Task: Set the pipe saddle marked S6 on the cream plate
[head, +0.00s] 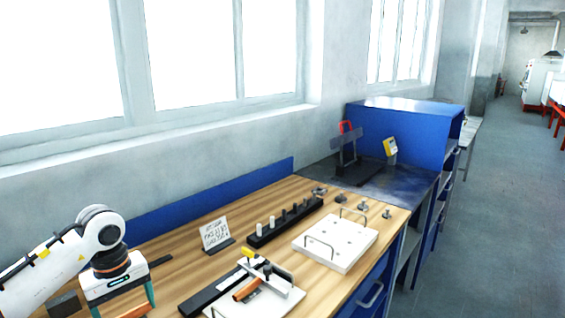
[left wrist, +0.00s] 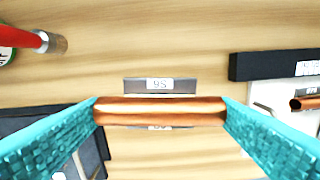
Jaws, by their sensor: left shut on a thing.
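The pipe saddle (left wrist: 160,105) is a copper half-round with grey flanges. Its label reads upside down as S6 in the left wrist view. My left gripper (left wrist: 161,115) has its teal fingers shut on the two ends of the saddle, above the wood bench. In the head view my left gripper (head: 122,307) is at the lower left, and the saddle is mostly cut off by the frame edge. Two pale plates are in view: one (head: 350,252) at the right with a wire handle, one (head: 283,303) nearer with a copper piece on it. I cannot tell which is cream. My right gripper is not in view.
A black rack (head: 262,238) with several pegs stands behind the plates. A sign (head: 215,235) stands left of it. A long black bar (head: 205,298) lies beside the near plate. Small metal parts (head: 362,206) sit at the bench's far end. Bare wood lies right of my left gripper.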

